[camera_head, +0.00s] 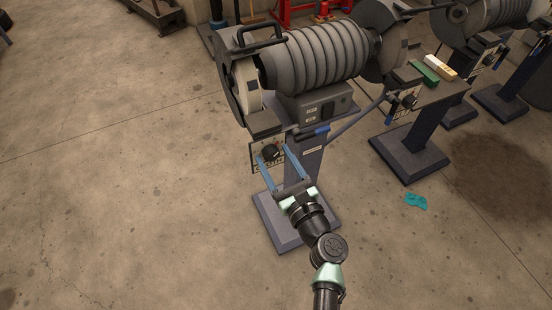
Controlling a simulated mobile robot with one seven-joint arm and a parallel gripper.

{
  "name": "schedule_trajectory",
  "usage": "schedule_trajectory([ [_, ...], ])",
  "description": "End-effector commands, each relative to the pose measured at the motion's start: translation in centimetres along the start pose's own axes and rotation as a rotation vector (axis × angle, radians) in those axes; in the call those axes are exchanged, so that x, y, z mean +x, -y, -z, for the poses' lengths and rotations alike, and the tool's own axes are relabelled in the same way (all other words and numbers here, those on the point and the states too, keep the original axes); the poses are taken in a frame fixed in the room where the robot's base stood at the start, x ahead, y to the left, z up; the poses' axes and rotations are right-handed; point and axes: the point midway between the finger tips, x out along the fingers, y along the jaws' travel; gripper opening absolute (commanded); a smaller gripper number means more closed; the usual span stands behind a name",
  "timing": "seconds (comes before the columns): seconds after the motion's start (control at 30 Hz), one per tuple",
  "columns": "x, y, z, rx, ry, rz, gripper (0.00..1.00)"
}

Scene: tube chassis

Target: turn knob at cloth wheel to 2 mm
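The grinding machine (318,55) stands on a dark pedestal. A pale cream wheel (247,88), which looks like the cloth wheel, sits at its left end. Below that wheel, a round black knob (269,153) is mounted on a light plate with dark markings (256,160). The markings are too small to read, so I cannot tell the knob's setting. My gripper (272,153) is open, with its two blue fingers reaching up toward the knob. In this view the knob appears between the fingertips. I cannot tell whether they touch it.
A second knob (408,101) is under the right wheel (378,35). A green block (424,72) and a white-yellow block (440,67) lie on the right shelf. A teal cloth (415,201) lies on the floor.

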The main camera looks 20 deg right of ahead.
Motion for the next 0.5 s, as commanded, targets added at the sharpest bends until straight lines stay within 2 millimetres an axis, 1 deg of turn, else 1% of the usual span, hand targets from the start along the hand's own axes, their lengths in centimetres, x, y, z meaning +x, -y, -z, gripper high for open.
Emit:
schedule_trajectory([
  [0.03, -0.02, 0.0, 0.0, 0.0, 0.0, 0.0, 0.56],
  [0.33, -0.04, 0.01, -0.01, 0.0, 0.0, 0.0, 0.02],
  [0.37, -0.04, 0.01, -0.01, 0.0, 0.0, 0.0, 0.0],
  [0.5, -0.04, 0.01, 0.01, -0.002, 0.0, 0.0, 0.0],
])
